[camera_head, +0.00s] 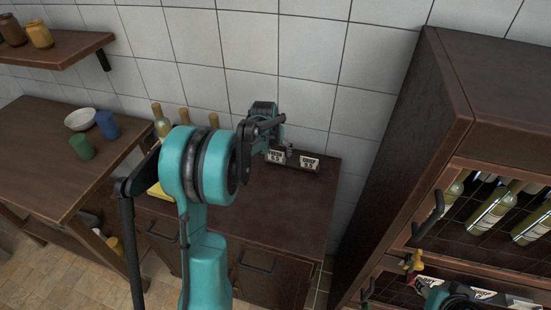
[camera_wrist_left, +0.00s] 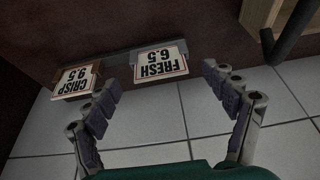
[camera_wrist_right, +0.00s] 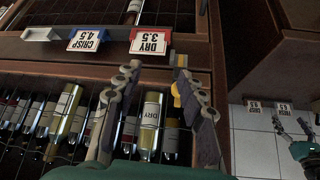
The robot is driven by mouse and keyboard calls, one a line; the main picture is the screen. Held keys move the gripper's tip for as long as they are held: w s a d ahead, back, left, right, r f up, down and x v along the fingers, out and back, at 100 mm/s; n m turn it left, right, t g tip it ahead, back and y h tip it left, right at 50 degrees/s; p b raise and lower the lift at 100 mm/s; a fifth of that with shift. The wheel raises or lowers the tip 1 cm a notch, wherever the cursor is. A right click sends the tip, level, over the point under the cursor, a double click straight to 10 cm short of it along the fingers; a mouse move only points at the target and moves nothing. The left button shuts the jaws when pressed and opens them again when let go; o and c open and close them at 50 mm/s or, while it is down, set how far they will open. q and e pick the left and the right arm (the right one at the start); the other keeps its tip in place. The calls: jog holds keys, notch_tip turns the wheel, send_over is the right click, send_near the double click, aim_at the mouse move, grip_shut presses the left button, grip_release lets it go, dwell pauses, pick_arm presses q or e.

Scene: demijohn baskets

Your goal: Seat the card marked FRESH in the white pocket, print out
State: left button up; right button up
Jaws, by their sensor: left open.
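My right gripper (camera_wrist_right: 158,78) is open and empty in front of the wine rack.
The CRISP 9.5 card (camera_wrist_left: 75,80) stands beside FRESH. On the shelf edge, CRISP 4.5 (camera_wrist_right: 87,39) and DRY 3.5 (camera_wrist_right: 150,41) hang in blue and red pockets. Bottles (camera_head: 163,122) stand behind my left arm.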

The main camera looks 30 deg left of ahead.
aim_at(276, 156)
pick_arm(q)
jog(key=x, duration=0.2)
jog(key=shift+w+f, duration=0.15)
jog(key=shift+f, duration=0.05)
jog(key=shift+r, duration=0.1)
jog(key=c, duration=0.8)
jog(key=shift+c, duration=0.2)
